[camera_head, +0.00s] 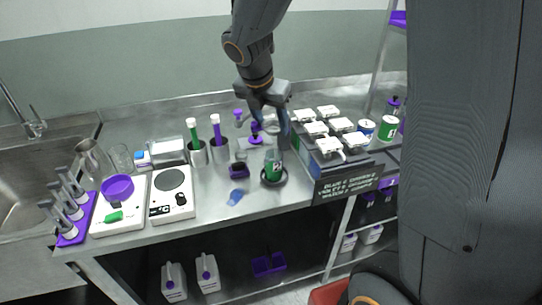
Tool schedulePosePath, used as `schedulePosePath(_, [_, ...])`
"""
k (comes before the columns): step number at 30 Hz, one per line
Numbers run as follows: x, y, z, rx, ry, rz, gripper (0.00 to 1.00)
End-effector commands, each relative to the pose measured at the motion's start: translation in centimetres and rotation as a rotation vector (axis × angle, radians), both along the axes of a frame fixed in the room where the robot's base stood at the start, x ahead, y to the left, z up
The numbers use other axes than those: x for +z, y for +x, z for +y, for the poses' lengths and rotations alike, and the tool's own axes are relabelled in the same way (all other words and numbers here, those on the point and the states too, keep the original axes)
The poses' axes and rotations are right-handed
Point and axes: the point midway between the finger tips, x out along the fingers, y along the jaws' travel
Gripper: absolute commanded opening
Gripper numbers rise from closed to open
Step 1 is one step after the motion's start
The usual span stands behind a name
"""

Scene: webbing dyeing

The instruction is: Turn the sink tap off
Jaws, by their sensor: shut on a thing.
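The sink tap (36,127) stands at the far left, behind the metal sink basin (25,200). Its thin spout slants up to the left edge. Whether water runs is too small to tell. My gripper (276,148) is far to the right of the tap, over the middle of the counter. It is pointed down and appears shut on a green-labelled jar (273,166), which is at a round dark dish (274,181). The fingertips are partly hidden, so the exact grip is unclear.
Tall cups with green and purple handles stand behind. White pieces on a dark stand (341,187) are close on the right. The counter's front middle is fairly clear.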

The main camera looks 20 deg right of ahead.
Motion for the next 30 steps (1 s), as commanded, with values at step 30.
schedulePosePath(30, [-9.5,0.0,0.1,0.002,-0.001,0.001,0.27])
